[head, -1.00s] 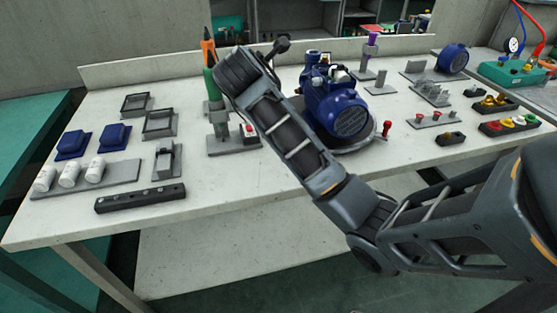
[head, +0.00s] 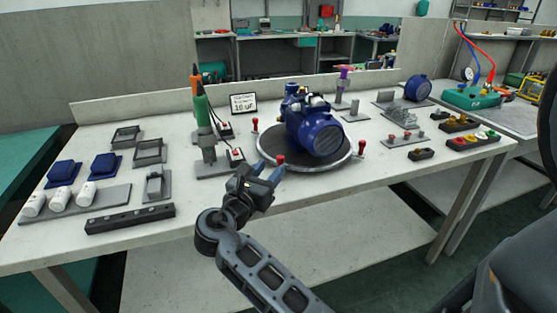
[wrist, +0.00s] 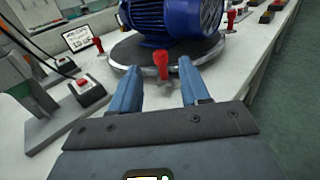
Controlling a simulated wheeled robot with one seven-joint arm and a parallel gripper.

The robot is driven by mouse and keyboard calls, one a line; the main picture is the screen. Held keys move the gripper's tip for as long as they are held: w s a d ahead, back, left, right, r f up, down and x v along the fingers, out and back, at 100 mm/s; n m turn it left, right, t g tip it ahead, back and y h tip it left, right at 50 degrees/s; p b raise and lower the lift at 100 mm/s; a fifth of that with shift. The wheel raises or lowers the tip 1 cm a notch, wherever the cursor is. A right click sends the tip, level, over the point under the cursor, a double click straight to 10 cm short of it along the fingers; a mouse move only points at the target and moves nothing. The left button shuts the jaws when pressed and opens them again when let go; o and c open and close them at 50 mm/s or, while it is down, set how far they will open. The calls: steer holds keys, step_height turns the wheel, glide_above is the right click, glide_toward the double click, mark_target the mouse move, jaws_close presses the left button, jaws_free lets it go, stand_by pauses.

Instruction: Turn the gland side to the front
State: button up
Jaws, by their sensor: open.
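A blue pump (head: 316,132) with a ribbed round motor end sits on a dark round turntable (head: 272,148) with a light rim. Red-topped pegs stand around the rim: a front one (head: 281,160), a right one (head: 361,148) and a back left one (head: 255,125). My gripper (head: 269,172) is open at the table's front edge, just before the front peg. In the wrist view the front red peg (wrist: 161,64) stands beyond and between my two blue fingertips (wrist: 158,75), apparently untouched. I cannot make out the gland.
A green-and-orange tool on a stand (head: 203,120) and a small sign (head: 243,104) stand left of the turntable. White cylinders (head: 86,193) and a black bar (head: 130,218) lie further left. Button boxes (head: 472,140) are on the right.

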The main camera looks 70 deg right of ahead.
mark_target(279, 159)
steer(key=d, duration=0.7)
steer(key=shift+s+d, duration=0.1)
steer(key=shift+s, duration=0.2)
jaws_close()
